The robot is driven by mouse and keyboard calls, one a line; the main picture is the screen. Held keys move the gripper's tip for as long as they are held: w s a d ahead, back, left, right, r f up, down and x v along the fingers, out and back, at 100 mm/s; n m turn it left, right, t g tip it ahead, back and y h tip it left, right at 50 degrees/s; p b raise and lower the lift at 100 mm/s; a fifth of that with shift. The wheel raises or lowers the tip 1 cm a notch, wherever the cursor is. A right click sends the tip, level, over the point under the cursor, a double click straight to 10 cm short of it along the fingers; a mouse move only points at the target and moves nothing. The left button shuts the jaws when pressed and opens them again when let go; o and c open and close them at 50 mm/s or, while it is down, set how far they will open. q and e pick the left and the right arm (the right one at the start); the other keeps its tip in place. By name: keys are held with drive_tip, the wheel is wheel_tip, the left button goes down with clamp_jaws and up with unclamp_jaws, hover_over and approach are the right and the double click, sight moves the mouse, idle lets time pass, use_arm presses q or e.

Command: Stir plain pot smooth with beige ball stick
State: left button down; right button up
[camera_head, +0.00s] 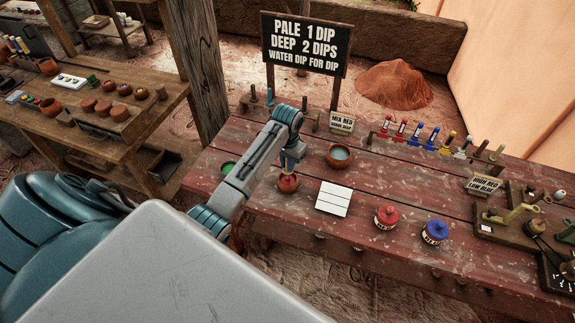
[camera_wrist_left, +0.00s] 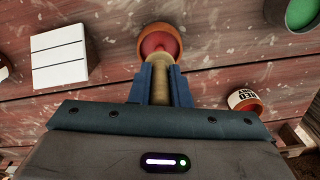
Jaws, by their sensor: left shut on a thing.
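The plain pot (camera_head: 288,187) is a small orange-brown bowl with red contents on the red worn table. The same pot (camera_wrist_left: 174,34) sits just beyond the fingertips in the left wrist view. My left gripper (camera_head: 291,158) is above it, pointing down. In the left wrist view its blue fingers (camera_wrist_left: 161,82) are shut on the beige stick (camera_wrist_left: 160,85). The stick reaches to the pot's red contents. Its far end, where a ball would be, is hidden. My right gripper is in neither view.
A water bowl (camera_head: 339,156) stands right of the pot, a green-filled pot (camera_head: 227,168) left. A white tile (camera_head: 333,199), red jar (camera_head: 386,217) and blue jar (camera_head: 435,233) stand nearby. A sign (camera_head: 305,45) stands behind. A labelled container (camera_wrist_left: 245,102) lies near the gripper's right.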

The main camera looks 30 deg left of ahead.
use_arm(q)
drive_tip(key=shift+r, duration=2.75)
